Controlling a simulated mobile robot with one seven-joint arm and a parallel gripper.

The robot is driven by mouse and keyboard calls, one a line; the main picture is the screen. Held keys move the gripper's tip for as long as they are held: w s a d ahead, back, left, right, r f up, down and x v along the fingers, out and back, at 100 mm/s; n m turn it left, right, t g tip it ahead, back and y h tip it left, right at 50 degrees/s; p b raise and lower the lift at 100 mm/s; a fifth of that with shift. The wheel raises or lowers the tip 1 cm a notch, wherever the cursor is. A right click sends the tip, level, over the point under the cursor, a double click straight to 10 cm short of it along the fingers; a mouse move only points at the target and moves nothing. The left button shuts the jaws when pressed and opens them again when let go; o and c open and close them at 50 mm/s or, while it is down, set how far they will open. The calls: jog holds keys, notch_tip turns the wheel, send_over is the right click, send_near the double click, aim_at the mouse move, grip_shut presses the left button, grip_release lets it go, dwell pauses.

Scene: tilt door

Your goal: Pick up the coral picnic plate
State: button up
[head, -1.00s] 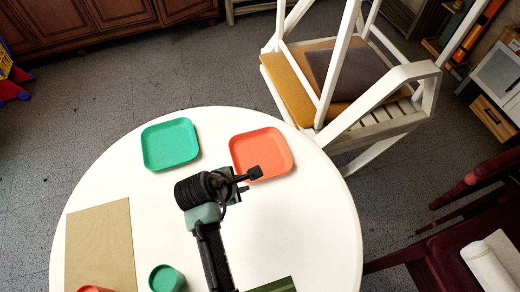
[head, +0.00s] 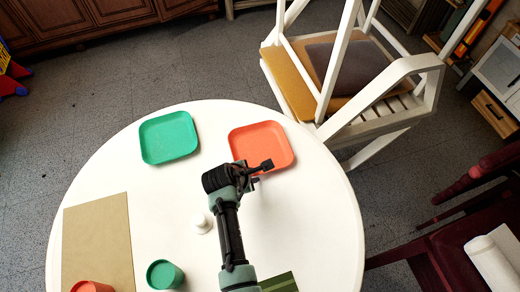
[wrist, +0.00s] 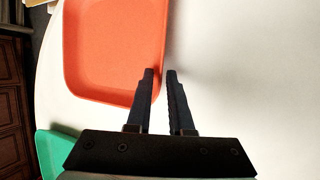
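The coral picnic plate (head: 262,145) is a square plate with rounded corners, lying flat near the far edge of the round white table. It also fills the upper left of the wrist view (wrist: 112,40). My gripper (head: 262,172) is just in front of the plate's near edge. In the wrist view my gripper (wrist: 160,75) has its two dark fingers a small gap apart with nothing between them. The left fingertip overlaps the plate's near rim in that picture; I cannot tell whether it touches.
A green plate (head: 169,137) lies left of the coral one. A green cup (head: 164,275), a coral cup (head: 92,286), a tan board (head: 97,242) and a small white object (head: 200,223) are on the table (head: 320,220). A white chair (head: 400,80) stands beyond.

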grip_shut()
dwell(1.4)
